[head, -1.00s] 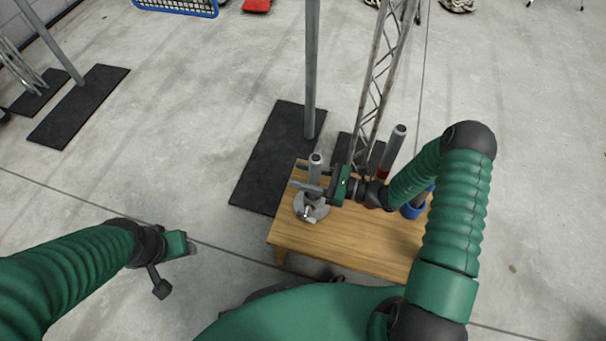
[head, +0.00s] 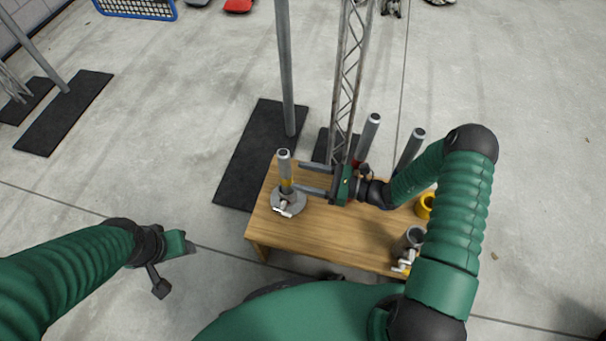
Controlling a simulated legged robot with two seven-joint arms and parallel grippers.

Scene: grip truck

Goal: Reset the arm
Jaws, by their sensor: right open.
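My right gripper (head: 315,180) is open and empty above the wooden table, with its two grey fingers pointing left. A grey metal tube with a yellow band (head: 285,166) stands upright on a round grey base (head: 289,204) at the table's left end, just left of the fingertips and apart from them. My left gripper (head: 185,245) hangs above the floor at the lower left, left of the table; I cannot tell if its jaws are open.
The wooden table (head: 330,236) also bears several more grey tubes, a yellow ring (head: 425,205) and a clamp-like metal part (head: 408,246) at its right. A grey pole (head: 287,75) and a lattice truss (head: 347,85) rise behind it.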

